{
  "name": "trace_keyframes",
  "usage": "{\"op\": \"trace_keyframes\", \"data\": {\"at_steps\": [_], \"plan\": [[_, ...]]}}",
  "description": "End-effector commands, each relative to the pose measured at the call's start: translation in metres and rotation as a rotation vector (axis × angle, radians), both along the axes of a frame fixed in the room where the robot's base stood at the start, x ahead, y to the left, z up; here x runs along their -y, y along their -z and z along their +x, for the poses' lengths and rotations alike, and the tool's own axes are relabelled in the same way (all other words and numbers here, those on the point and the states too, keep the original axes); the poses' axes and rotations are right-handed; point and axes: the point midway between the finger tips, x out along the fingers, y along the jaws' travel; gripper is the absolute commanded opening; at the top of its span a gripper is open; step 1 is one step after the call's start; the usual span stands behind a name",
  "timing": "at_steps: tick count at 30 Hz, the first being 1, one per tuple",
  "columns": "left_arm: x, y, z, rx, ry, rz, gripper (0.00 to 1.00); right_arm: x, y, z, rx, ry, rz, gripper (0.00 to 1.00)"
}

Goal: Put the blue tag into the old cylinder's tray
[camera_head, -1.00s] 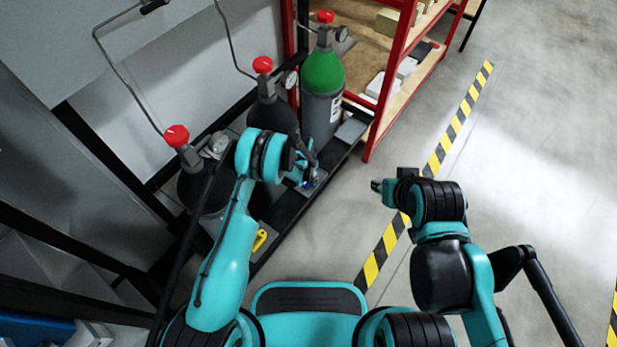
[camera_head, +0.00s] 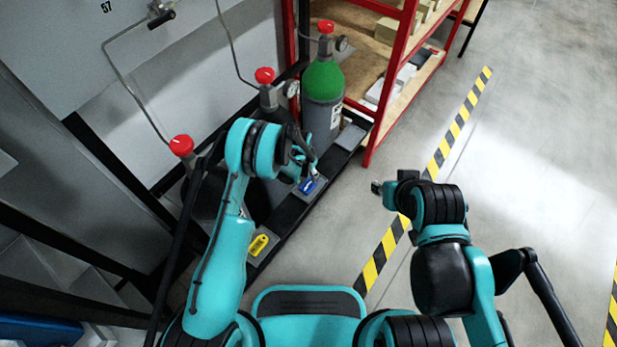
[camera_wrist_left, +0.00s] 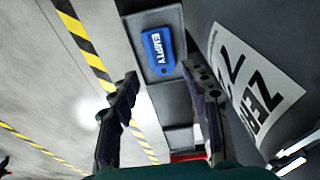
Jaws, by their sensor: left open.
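The blue tag (camera_head: 308,185), marked EMPTY, lies flat in a small grey tray (camera_head: 318,193) on the dark rack base, in front of the middle dark cylinder (camera_head: 270,105). In the left wrist view the tag (camera_wrist_left: 158,50) lies within the tray's rim (camera_wrist_left: 181,18). My left gripper (camera_head: 306,168) is over the near side of this tray. In the wrist view its two fingers (camera_wrist_left: 160,80) are spread, with nothing between them, and the tag lies beyond the tips. My right gripper (camera_head: 377,187) is over the floor to the right; its finger opening is too small to judge.
A yellow tag (camera_head: 258,245) lies in front of the left cylinder. A green-topped cylinder (camera_head: 323,90) stands behind, beside a red-framed shelf (camera_head: 385,110). A printed label (camera_wrist_left: 252,85) is on the cylinder close to my left fingers. The floor right of the rack is clear.

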Motion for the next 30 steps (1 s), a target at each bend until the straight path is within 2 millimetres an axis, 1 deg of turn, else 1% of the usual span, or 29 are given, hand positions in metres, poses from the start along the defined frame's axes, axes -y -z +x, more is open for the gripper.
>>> {"op": "trace_keyframes", "data": {"at_steps": [1,3,7,14,17,20,21,23,24,26,27,29,30], "plan": [[-0.001,-0.013,-0.001,0.0,0.0,0.0,0.47,0.0,-0.006,0.0,0.0,0.0,0.0,0.34],[-0.002,-0.023,-0.003,0.0,0.0,0.0,0.47,0.0,-0.009,0.0,0.0,0.0,0.0,0.34],[-0.003,-0.035,-0.004,0.0,0.0,0.0,0.47,0.0,-0.012,0.0,0.0,0.0,0.0,0.34],[-0.005,-0.043,-0.004,0.002,-0.004,-0.001,0.47,0.0,-0.013,0.0,0.0,0.0,0.0,0.34],[-0.01,-0.066,-0.002,0.015,-0.024,-0.004,0.47,0.0,-0.013,0.0,0.0,0.0,0.0,0.34],[-0.02,-0.111,0.0,0.042,-0.062,-0.011,0.47,0.0,-0.013,0.0,0.0,0.0,0.0,0.34],[-0.025,-0.131,-0.001,0.055,-0.082,-0.014,0.47,0.0,-0.013,0.0,0.0,0.0,0.0,0.34],[-0.034,-0.162,-0.004,0.075,-0.111,-0.019,0.47,0.0,-0.013,0.0,0.0,0.0,0.0,0.34],[-0.04,-0.182,-0.007,0.089,-0.131,-0.024,0.47,0.0,-0.013,0.0,0.0,0.0,0.0,0.34],[-0.049,-0.212,-0.014,0.111,-0.161,-0.03,0.47,0.0,-0.013,0.0,0.0,0.0,0.0,0.34],[-0.056,-0.233,-0.02,0.125,-0.184,-0.034,0.47,0.0,-0.013,0.0,0.0,0.0,0.0,0.34],[-0.067,-0.262,-0.032,0.15,-0.216,-0.041,0.47,0.0,-0.013,0.0,0.0,0.0,0.0,0.34],[-0.074,-0.281,-0.041,0.166,-0.239,-0.046,0.47,0.0,-0.013,0.0,0.0,0.0,0.0,0.34]]}}
